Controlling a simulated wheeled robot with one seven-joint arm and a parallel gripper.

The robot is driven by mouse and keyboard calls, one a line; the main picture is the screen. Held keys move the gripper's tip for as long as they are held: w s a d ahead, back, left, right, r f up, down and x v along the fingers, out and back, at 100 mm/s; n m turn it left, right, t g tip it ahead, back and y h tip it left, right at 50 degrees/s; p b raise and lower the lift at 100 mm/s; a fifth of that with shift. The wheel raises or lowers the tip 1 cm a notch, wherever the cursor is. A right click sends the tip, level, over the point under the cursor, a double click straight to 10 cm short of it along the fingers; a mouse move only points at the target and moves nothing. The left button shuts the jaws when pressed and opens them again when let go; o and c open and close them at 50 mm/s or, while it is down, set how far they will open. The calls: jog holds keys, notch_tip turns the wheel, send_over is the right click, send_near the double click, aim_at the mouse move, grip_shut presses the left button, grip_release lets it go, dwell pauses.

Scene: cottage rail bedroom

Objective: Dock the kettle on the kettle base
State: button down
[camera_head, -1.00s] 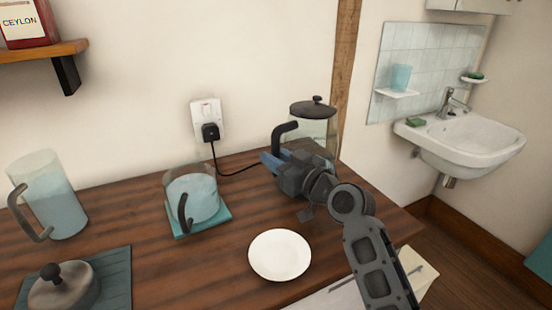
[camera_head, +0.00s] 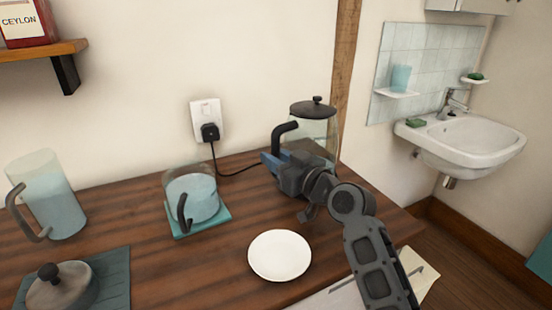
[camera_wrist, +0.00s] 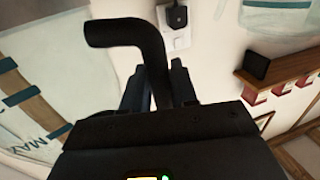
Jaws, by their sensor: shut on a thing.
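The kettle (camera_head: 318,128) is clear glass with a black lid and black handle, upright at the back right of the wooden counter. My gripper (camera_head: 270,161) is shut on the handle from the front left. My gripper hides the kettle's lower part. A black cord (camera_head: 235,172) runs from the wall plug to behind my gripper. The kettle base is hidden, so I cannot tell whether the kettle touches it.
A white plate (camera_head: 280,256) lies in front of my gripper. A glass jug on a teal mat (camera_head: 204,225) stands left of it, with a taller jug (camera_head: 48,195) and a lidded pot (camera_head: 62,287) further left. The wall socket (camera_head: 207,118) is behind. Counter between plate and mat is clear.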

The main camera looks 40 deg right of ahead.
jog(key=shift+f+b, duration=0.5)
jog(key=shift+b, duration=0.15)
jog(key=c, duration=1.2)
grip_release()
jog(key=shift+o, duration=0.2)
jog(key=shift+f, duration=0.2)
jog(key=s+b, duration=0.2)
jog(key=s, duration=0.9)
jog(key=shift+a+b, duration=0.2)
jog(key=shift+b, duration=0.1)
jog(key=shift+r, duration=0.1)
jog(key=shift+s, duration=0.1)
